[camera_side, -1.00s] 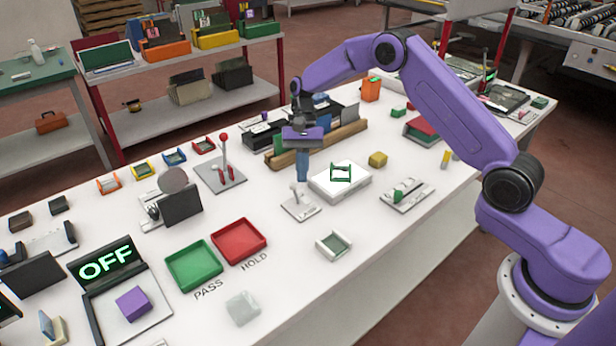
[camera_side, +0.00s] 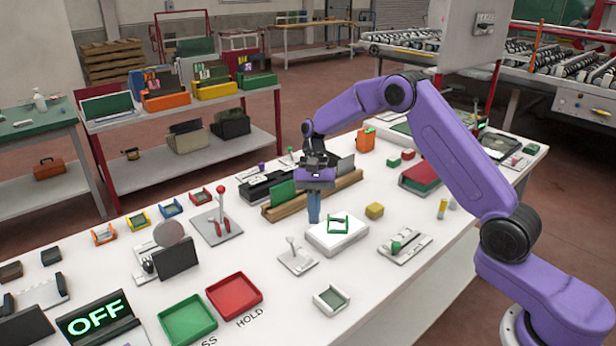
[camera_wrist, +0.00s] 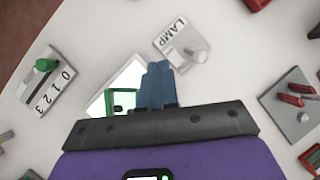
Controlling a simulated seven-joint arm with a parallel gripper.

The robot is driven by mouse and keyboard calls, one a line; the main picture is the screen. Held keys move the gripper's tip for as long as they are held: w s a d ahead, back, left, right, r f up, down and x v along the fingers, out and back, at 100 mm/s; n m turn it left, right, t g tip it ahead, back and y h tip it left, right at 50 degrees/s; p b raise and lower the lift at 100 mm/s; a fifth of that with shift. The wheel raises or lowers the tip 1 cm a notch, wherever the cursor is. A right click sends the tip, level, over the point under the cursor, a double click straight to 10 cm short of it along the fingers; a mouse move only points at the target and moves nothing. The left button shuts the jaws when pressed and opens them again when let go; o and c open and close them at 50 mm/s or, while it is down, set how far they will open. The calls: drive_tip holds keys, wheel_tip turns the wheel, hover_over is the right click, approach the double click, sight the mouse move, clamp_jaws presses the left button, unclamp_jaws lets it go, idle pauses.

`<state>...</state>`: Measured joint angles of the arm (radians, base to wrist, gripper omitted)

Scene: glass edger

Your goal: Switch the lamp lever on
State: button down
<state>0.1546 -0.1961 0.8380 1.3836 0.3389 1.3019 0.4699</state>
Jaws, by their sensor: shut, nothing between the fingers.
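The lamp lever (camera_side: 292,244) is a small light grey lever with a pale knob on a flat plate near the middle of the bench. In the wrist view its plate is printed LAMP, and the pale knob (camera_wrist: 200,57) stands to the right of the fingertips. My gripper (camera_side: 314,221) is shut and empty, its blue fingers pointing down behind and slightly right of the lever, apart from it. In the wrist view the closed fingers (camera_wrist: 159,66) end beside the plate, with a visible gap to the knob.
A white block (camera_side: 350,238) with a green frame (camera_side: 338,225) stands close to the fingers. A wooden rack (camera_side: 330,194) lies behind, and a red-knobbed lever (camera_side: 221,190) to the left. A display (camera_side: 97,317) reads OFF.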

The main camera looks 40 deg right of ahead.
drive_tip(key=w+v, duration=0.1)
drive_tip(key=v, duration=0.9)
drive_tip(key=shift+w+f, duration=0.4)
drive_tip(key=shift+f, duration=0.05)
drive_tip(key=s+a+r+n+t+h, duration=0.1)
drive_tip(key=s+a+r+n+h, duration=0.1)
drive_tip(key=s+a+n, duration=0.45)
drive_tip(key=s+a+r+n+h, duration=0.1)
drive_tip(key=s+a+r+n, duration=0.15)
drive_tip(key=s, duration=0.75)
drive_tip(key=s+d+f+n+t, duration=0.1)
drive_tip(key=s+d+n, duration=0.1)
drive_tip(key=s, duration=0.6)
drive_tip(key=s+d+f+n+t, duration=0.1)
drive_tip(key=s+n, duration=0.3)
drive_tip(key=s, duration=0.4)
drive_tip(key=s+d+f+n+t, duration=0.1)
drive_tip(key=s+d+n, duration=0.2)
drive_tip(key=s, duration=0.6)
drive_tip(key=shift+d+n, duration=0.3)
drive_tip(key=shift+n, duration=0.3)
